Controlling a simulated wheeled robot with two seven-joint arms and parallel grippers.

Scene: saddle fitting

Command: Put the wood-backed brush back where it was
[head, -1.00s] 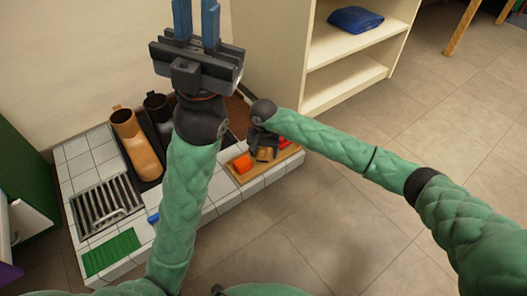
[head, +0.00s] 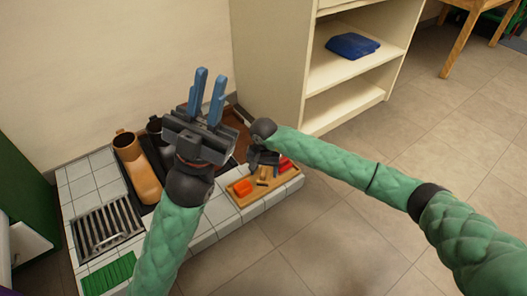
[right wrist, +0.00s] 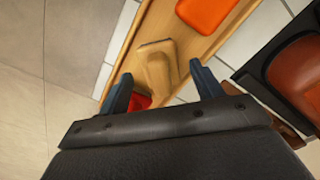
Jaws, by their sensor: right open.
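The wood-backed brush (right wrist: 155,68) appears to be the tan wooden piece on the wooden tray in the right wrist view. It also shows as a small tan shape under my right gripper in the head view (head: 264,173). My right gripper (right wrist: 162,86) is open, its blue fingers on either side of the brush's near end. I cannot tell whether they touch it. The bristles are not visible. My left gripper (head: 210,84) is raised in front of the boots, its blue fingers apart and empty.
The wooden tray (right wrist: 122,80) also holds an orange block (right wrist: 205,12) and a red item (right wrist: 140,101). It sits on a white-tiled platform (head: 80,187) with tan and dark boots (head: 140,172), a metal grate (head: 105,225) and a green mat (head: 108,275). A shelf unit (head: 275,60) stands behind.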

